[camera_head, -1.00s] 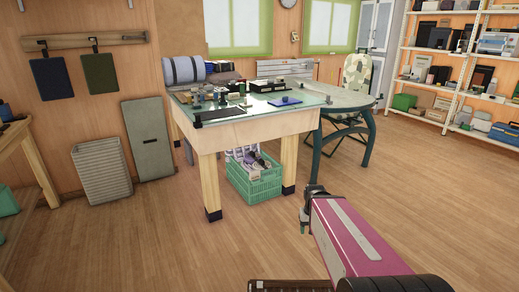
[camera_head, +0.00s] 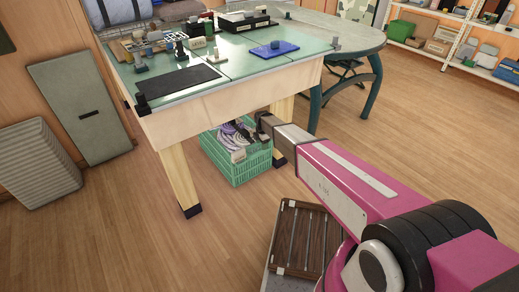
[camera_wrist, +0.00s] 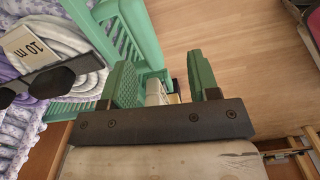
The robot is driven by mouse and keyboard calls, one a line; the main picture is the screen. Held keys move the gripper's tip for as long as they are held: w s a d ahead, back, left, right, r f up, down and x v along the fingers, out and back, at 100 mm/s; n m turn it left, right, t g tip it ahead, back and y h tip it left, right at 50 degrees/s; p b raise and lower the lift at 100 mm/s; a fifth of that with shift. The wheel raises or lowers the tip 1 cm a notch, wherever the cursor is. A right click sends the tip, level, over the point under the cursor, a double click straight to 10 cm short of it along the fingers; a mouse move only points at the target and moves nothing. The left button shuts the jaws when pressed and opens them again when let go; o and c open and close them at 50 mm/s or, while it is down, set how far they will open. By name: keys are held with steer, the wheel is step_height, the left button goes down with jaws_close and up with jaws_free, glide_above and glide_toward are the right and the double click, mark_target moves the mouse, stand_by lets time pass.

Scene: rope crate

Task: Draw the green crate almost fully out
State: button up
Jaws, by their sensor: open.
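The green crate (camera_head: 250,167) stands on the floor under the worktable, holding white and purple rope coils (camera_head: 235,138). In the wrist view, its openwork green wall and rim (camera_wrist: 135,28) run across the upper left. A rope coil there has a "10 m" label (camera_wrist: 30,48), and a dark object lies across the ropes. My gripper (camera_head: 264,122) is at the crate's right upper edge in the head view. In the wrist view my gripper (camera_wrist: 160,64) is open, its green-padded fingers apart. The crate wall reaches toward the gap; I cannot tell whether a finger touches it.
The worktable (camera_head: 225,98) overhangs the crate, with wooden legs (camera_head: 180,175) beside it. A dark slatted item (camera_head: 303,240) is below my arm. A ribbed bin (camera_head: 40,165) stands at left. The floor in front of the crate is clear.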

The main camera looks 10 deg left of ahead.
mark_target(258, 152)
steer(key=shift+w+a+f+n, duration=0.25)
steer(key=shift+a+f+n, duration=0.1)
steer(key=shift+a, duration=0.3)
steer(key=shift+w+a+f+n, duration=0.25)
steer(key=shift+a+f, duration=0.05)
steer(key=shift+a, duration=0.3)
steer(key=shift+f, duration=0.2)
step_height(258, 152, down, 7)
steer(key=shift+a, duration=0.1)
steer(key=shift+s, duration=0.1)
jaws_close()
